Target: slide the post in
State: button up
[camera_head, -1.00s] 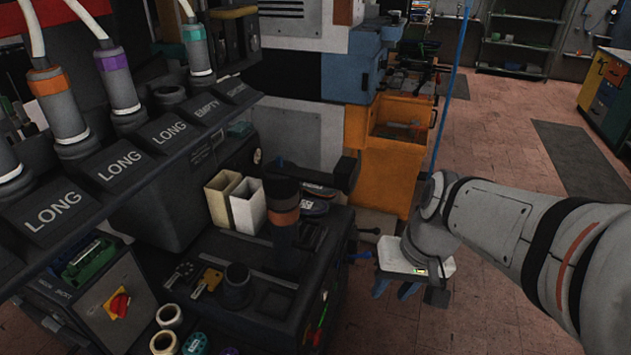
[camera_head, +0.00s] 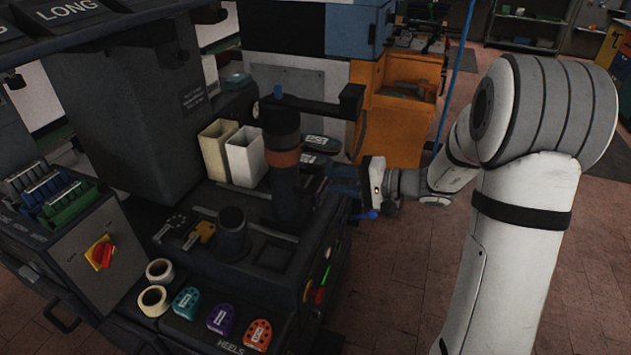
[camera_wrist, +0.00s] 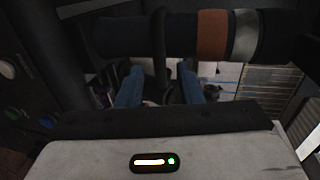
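A dark upright post (camera_head: 288,190) with an orange-brown band stands on the press bench, a blue knob at its top and a dark arm (camera_head: 318,108) reaching right from it. In the wrist view the post (camera_wrist: 135,36) lies across the top, with the orange band and a grey band to the right. My gripper (camera_head: 335,180) is just right of the post, pointing left at it. I cannot tell whether the fingertips touch the post.
A dark round cup (camera_head: 231,238) stands left of the post's foot. Two cream bins (camera_head: 243,160) are behind. Coloured heels (camera_head: 222,317) and rolls (camera_head: 153,300) lie in front. A red switch (camera_head: 103,252) is at left. Open floor lies to the right.

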aim_at(319, 177)
jog(key=x, duration=0.5)
grip_shut()
dwell(0.3)
